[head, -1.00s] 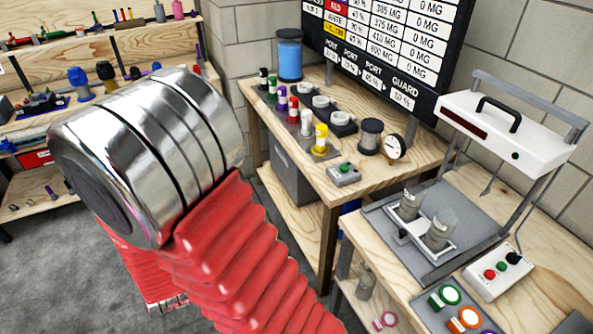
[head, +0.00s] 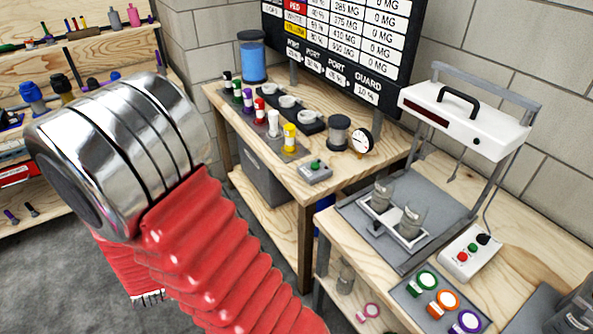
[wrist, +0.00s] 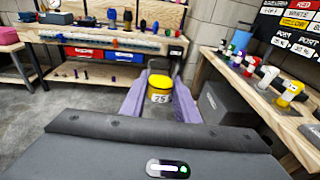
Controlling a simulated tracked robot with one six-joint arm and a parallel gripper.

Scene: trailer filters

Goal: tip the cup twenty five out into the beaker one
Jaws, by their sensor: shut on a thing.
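My gripper (wrist: 160,92) shows in the wrist view, with purple fingers shut on a yellow cup marked 25 (wrist: 159,82). The cup is held out over the floor, between the benches; its contents cannot be seen. In the head view my gripper and the cup are not visible; only my arm shows at the left. Two clear glass beakers (head: 411,222) stand in a white holder on a grey plate, under the white device on the right bench. I cannot read which of them is beaker one.
The middle bench (head: 305,185) holds several coloured small bottles, a blue-filled jar (head: 252,58), a dial gauge (head: 360,142) and a button box (head: 315,170). The white device (head: 465,112) stands over the beakers. Coloured rings (head: 446,300) and a control box (head: 470,252) are in front.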

